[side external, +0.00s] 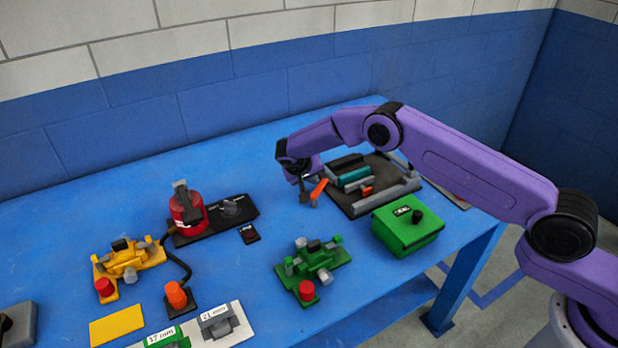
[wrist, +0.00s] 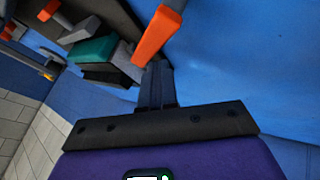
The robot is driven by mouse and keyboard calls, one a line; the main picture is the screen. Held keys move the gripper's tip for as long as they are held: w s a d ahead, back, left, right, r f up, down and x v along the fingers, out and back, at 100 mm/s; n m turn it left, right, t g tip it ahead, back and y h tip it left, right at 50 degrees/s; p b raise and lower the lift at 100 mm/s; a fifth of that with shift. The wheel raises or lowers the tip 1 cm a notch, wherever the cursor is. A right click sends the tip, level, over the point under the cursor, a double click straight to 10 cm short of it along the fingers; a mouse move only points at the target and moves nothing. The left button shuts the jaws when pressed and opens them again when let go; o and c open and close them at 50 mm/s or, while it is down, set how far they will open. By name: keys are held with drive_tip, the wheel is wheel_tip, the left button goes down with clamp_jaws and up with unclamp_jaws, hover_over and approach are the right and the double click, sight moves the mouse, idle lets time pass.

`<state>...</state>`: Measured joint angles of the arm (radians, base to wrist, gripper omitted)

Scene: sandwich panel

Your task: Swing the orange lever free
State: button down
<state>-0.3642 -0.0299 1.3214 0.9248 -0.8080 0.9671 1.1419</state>
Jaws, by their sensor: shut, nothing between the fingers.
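The orange lever (side external: 319,188) sticks out at the left front edge of the dark panel (side external: 362,205). In the wrist view the lever (wrist: 157,35) is an orange bar with a grey upper end, slanting down towards my fingertips. My gripper (side external: 305,198) is shut and empty, pointing down just left of the lever. In the wrist view the closed fingers of my gripper (wrist: 155,72) are right at the lever's lower end; I cannot tell whether they touch. A teal block (side external: 354,177) and grey bars lie on the panel, with a smaller orange piece (side external: 367,190).
A green box (side external: 407,232) with a black knob stands in front of the panel. A green valve assembly (side external: 313,262), a red cylinder (side external: 187,212) and a yellow assembly (side external: 128,258) stand further left. The blue table (side external: 262,150) is clear behind and left of my gripper.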

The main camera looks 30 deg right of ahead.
drive_tip(key=shift+s+d+m+g, duration=0.15)
drive_tip(key=shift+d+m+g, duration=0.15)
drive_tip(key=shift+m, duration=0.2)
drive_tip(key=shift+s+d+m+g+h, duration=0.2)
drive_tip(key=shift+m+g, duration=0.1)
drive_tip(key=shift+m, duration=0.25)
drive_tip(key=shift+s+d+m+g+h, duration=0.2)
drive_tip(key=shift+m+g, duration=0.1)
drive_tip(key=shift+m, duration=0.25)
idle(1.7)
drive_tip(key=shift+a, duration=0.1)
drive_tip(key=shift+s+a, duration=0.5)
idle(0.4)
drive_tip(key=v, duration=1.7)
drive_tip(key=shift+r, duration=0.2)
drive_tip(key=shift+a, duration=0.15)
